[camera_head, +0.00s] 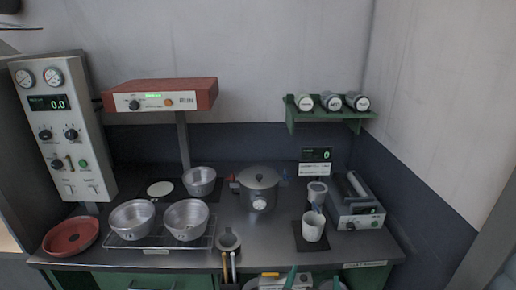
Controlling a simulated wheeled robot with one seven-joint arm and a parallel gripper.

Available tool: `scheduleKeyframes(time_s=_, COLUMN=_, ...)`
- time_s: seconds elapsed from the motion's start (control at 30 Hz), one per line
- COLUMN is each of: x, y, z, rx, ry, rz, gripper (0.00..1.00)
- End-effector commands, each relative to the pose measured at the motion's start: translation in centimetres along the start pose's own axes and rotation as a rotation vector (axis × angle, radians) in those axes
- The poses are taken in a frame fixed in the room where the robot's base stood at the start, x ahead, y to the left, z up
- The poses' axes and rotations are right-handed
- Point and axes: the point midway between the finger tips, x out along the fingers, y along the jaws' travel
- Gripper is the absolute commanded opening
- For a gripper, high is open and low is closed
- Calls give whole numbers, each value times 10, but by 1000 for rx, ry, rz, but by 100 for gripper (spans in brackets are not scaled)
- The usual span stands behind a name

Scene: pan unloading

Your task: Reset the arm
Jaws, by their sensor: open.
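My gripper and arm do not show clearly in the head view. Two metal pans stand on a wire rack (155,246) at the left of the counter: a left pan (132,220) and a right pan (186,219). A third, smaller metal pan (199,181) stands behind them, below the red-topped heater unit (160,95). None of these pans has a gripper at it.
A red dish (71,236) lies at the far left. A lidded pot (259,188) stands mid-counter, with a white cup (313,227) and a grey machine (356,205) to its right. A green shelf (328,114) holds several jars. A control panel (62,125) stands left.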

Motion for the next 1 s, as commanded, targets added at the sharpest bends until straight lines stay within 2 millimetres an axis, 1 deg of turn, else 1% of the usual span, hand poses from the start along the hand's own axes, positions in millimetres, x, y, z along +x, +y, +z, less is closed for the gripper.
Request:
scheduleKeyframes(time_s=0.03, x=-1, y=-3, z=7, rx=2, ry=-2, rz=-6, gripper=77)
scheduleKeyframes(time_s=0.17, x=-2, y=-10, z=19, rx=6, ry=3, rz=-22, gripper=77)
scheduleKeyframes(time_s=0.37, x=-8, y=-24, z=46, rx=14, ry=11, rz=-54, gripper=77)
scheduleKeyframes(time_s=0.47, x=-14, y=-33, z=66, rx=19, ry=16, rz=-74, gripper=77)
scheduleKeyframes(time_s=0.53, x=-20, y=-40, z=83, rx=23, ry=20, rz=-92, gripper=77)
scheduleKeyframes(time_s=0.7, x=-42, y=-56, z=127, rx=29, ry=35, rz=-133, gripper=77)
scheduleKeyframes(time_s=0.77, x=-52, y=-60, z=142, rx=28, ry=40, rz=-144, gripper=77)
scheduleKeyframes(time_s=1.0, x=-98, y=-68, z=196, rx=20, ry=61, rz=-188, gripper=77)
